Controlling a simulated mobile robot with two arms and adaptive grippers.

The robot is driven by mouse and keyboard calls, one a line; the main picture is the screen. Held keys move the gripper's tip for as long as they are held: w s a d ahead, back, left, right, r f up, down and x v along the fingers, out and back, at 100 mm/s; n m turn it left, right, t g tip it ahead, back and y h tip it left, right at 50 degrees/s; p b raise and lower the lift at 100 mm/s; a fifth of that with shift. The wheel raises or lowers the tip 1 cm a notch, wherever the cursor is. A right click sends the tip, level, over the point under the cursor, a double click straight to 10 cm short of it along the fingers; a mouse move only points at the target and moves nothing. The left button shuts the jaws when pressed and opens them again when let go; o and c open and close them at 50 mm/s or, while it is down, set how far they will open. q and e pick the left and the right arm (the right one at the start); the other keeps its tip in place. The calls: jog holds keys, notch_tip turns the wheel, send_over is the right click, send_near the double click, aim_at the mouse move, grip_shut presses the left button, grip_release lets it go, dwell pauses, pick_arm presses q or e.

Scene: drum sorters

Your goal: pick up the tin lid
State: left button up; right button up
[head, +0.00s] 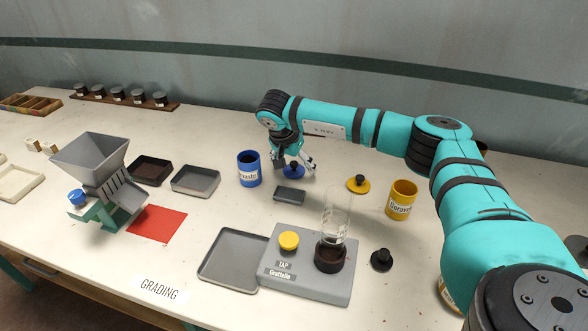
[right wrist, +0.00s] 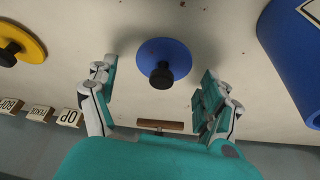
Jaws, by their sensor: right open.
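A round blue tin lid (head: 294,171) with a black knob lies on the bench, just right of the blue tin (head: 248,168). My right gripper (head: 297,164) is open and empty, pointing down at this lid. In the right wrist view the blue lid (right wrist: 150,52) shows ahead of and between the spread fingers (right wrist: 160,92), touching neither. The blue tin (right wrist: 290,60) stands to the right there. A yellow lid (head: 358,184) lies near the yellow tin (head: 401,200). A black lid (head: 381,260) lies farther forward. My left gripper is out of view.
A grey base (head: 310,286) holds a clear cylinder (head: 336,212). Grey trays (head: 196,179), a red mat (head: 158,223) and a hopper (head: 92,160) stand left. Bench behind the blue lid looks mostly clear.

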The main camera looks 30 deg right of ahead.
jog(key=c, duration=1)
jog(key=shift+r, duration=0.1)
